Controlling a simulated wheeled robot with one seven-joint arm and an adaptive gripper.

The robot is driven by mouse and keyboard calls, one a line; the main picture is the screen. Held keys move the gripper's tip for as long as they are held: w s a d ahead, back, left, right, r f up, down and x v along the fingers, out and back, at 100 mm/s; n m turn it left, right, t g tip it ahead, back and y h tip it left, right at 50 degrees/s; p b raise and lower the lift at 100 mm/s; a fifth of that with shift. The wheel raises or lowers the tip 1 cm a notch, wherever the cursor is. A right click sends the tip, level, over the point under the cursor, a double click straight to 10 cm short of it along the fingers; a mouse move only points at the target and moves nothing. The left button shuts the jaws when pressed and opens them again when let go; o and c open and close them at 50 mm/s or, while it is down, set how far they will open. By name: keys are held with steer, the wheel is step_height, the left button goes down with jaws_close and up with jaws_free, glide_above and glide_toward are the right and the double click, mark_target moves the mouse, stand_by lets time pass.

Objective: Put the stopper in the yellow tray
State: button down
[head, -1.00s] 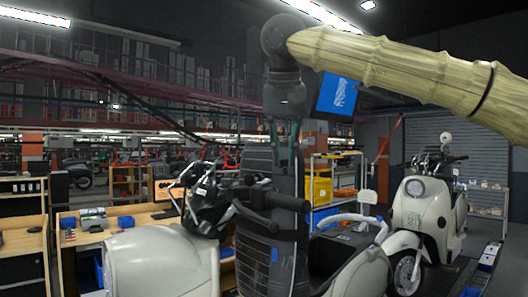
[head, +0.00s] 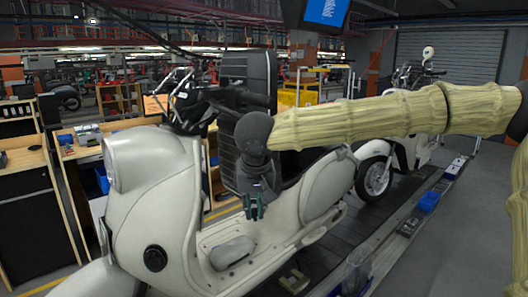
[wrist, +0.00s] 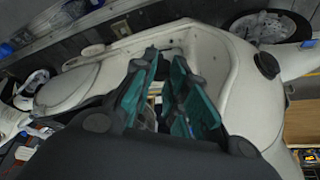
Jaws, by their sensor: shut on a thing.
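My gripper (head: 254,208) hangs pointing down in front of the pale scooter's (head: 135,170) step-through. In the wrist view its teal fingers (wrist: 168,112) are close together, with a small pale, glassy bit (wrist: 152,112) between them. It is mostly hidden by the fingers, and I take it for the stopper. No tray that is plainly the yellow tray shows. A yellow container (head: 298,98) stands on a rack behind the scooter, partly hidden, far from my gripper; I cannot tell if it is the tray.
The scooter stands on the dark slat conveyor (head: 405,205), close around my gripper. A second scooter (head: 378,172) is behind to the right. Blue bins (head: 430,201) lie along the conveyor's right edge. Wooden workbenches (head: 75,150) stand at left. Grey floor at right is clear.

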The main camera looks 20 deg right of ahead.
steer(key=s+a+f+n, duration=0.1)
steer(key=s+a+f, duration=0.1)
steer(key=f, duration=1.4)
steer(key=s+a+f+n+y, duration=0.1)
steer(key=s+a+f+n, duration=0.1)
steer(key=f, duration=1.4)
steer(key=shift+s+a, duration=0.2)
steer(key=shift+a, duration=0.6)
